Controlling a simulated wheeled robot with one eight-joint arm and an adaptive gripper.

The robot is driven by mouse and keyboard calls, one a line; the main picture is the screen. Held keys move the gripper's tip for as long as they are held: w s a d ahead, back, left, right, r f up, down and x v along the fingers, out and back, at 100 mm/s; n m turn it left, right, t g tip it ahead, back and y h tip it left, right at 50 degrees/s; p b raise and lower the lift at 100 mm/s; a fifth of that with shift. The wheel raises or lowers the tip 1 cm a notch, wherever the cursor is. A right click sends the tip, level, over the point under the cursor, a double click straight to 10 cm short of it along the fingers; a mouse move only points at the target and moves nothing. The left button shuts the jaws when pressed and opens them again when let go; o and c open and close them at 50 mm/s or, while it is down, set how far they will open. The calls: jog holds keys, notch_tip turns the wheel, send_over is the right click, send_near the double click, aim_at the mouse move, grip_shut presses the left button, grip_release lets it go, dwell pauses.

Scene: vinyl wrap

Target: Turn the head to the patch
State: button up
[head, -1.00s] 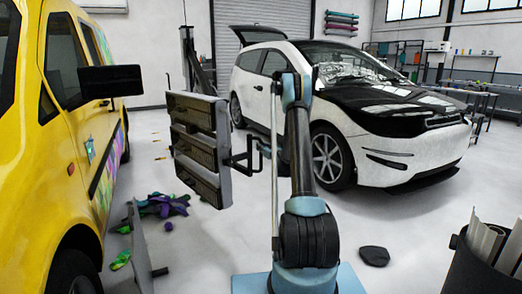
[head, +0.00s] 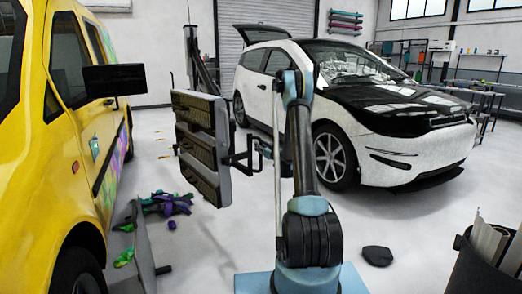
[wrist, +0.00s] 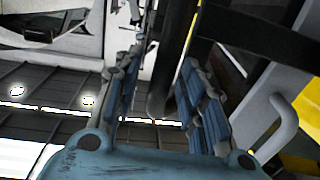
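The lamp head (head: 222,150), a tall grey panel with several dark barred sections on its left face, stands mid-left in the head view. Its face points left toward the yellow van (head: 40,190). A black bracket (head: 240,158) joins its back side. My gripper (head: 264,149) is at this bracket, small and partly hidden by my arm. In the wrist view, the blue-padded fingers of my gripper (wrist: 163,65) stand apart on either side of a dark bar (wrist: 172,65), with a gap on the left. A small greenish patch (head: 95,147) shows on the van's side.
A thin pale pole (head: 277,170) rises beside my arm. Purple and green scraps (head: 165,204) lie on the floor by the van. A white car (head: 385,145) stands behind right. A dark bin with rolls (head: 480,262) is at the lower right.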

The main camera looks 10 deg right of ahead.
jog(key=v, duration=1.1)
jog(key=shift+s+d, duration=0.2)
jog(key=shift+s, duration=0.1)
jog(key=s+a+r+n+g+y, duration=0.1)
jog(key=s+a+r+g, duration=0.3)
jog(key=s+a+r, duration=0.35)
jog(key=s+a+r+g, duration=0.2)
jog(key=s, duration=0.6)
jog(key=s+a+r+g, duration=0.2)
jog(key=s, duration=0.6)
jog(key=s+d+f+m+g+h, duration=0.1)
jog(key=s+d+f+g+h, duration=0.1)
jog(key=s, duration=1)
jog(key=s+d+f+m+g+h, duration=0.2)
jog(key=s+d+f+h, duration=0.1)
jog(key=s, duration=0.9)
jog(key=s+d+f+m+g+h, duration=0.2)
jog(key=s+d+f+h, duration=0.1)
jog(key=s, duration=0.9)
jog(key=shift+s+d+f, duration=0.25)
jog(key=shift+d+f, duration=0.05)
jog(key=shift+f, duration=0.6)
